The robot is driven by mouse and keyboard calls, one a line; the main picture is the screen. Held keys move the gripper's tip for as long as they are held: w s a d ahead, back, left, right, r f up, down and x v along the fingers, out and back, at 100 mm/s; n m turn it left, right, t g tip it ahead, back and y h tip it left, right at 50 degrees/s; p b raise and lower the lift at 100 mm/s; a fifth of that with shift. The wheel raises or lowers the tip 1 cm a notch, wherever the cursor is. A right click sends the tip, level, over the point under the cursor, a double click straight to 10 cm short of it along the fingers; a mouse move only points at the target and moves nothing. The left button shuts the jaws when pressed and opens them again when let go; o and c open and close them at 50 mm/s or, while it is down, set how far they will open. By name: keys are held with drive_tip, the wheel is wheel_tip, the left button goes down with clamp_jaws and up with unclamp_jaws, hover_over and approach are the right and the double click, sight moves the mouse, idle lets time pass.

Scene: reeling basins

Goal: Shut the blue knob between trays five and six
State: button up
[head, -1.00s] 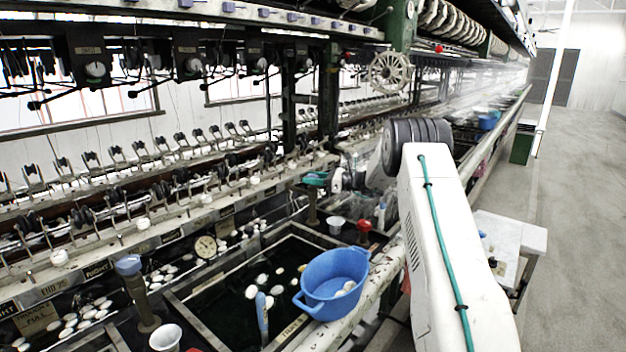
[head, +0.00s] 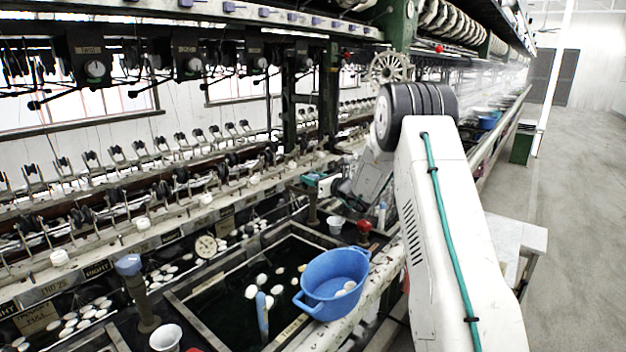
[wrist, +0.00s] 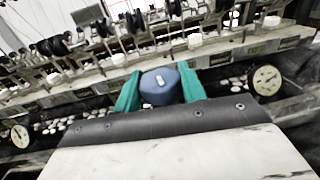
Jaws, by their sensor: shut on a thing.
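The blue knob (wrist: 160,92) sits between the two teal fingers of my gripper (wrist: 159,80) in the wrist view. It is rounded, with a short pale mark on its top. The fingers are shut on its sides. In the head view my gripper (head: 314,180) is at the top of a dark post, beyond the near tray, and the knob cannot be made out there. Another blue knob (head: 128,264) stands on a brownish post at the lower left, apart from my gripper.
A blue basin (head: 331,283) stands on the near tray's edge. A red knob (head: 364,226) and a white cup (head: 335,225) are close to my arm. Round gauges (wrist: 266,80) flank the held knob. A spoked handwheel (head: 390,68) is behind.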

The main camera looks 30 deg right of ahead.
drive_tip(key=shift+m+t+h, duration=0.3)
drive_tip(key=shift+m+h, duration=0.7)
drive_tip(key=shift+h, duration=0.5)
drive_tip(key=o, duration=1)
drive_tip(key=shift+c, duration=0.2)
drive_tip(key=s, duration=0.7)
drive_tip(key=shift+s+d, duration=0.3)
drive_tip(key=shift+s, duration=0.05)
